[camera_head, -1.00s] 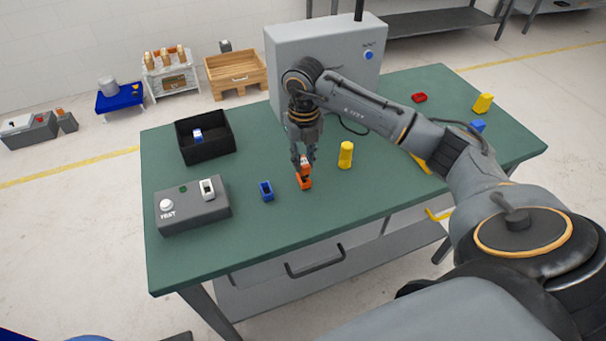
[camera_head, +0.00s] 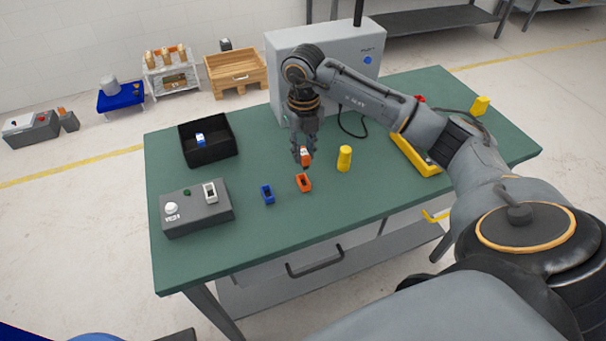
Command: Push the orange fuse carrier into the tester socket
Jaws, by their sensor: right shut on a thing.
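My right gripper (camera_head: 303,160) is shut on the orange fuse carrier (camera_head: 306,154), which has a pale part. It holds the carrier above an orange holder (camera_head: 304,184) on the green table, with a small gap between them. The fingers partly hide the carrier. The grey tester box (camera_head: 190,218) stands at the table's left front, left of the gripper. Its white socket (camera_head: 210,192) is on top at the right, beside a green lamp (camera_head: 187,191) and a white round button (camera_head: 172,208). My left gripper is not in view.
A blue holder (camera_head: 267,195) stands between tester and orange holder. A black bin (camera_head: 207,155) with a blue-and-white piece is behind the tester. A yellow post (camera_head: 344,158) stands right of the gripper. A grey cabinet (camera_head: 290,55) is at the back. The table's front is clear.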

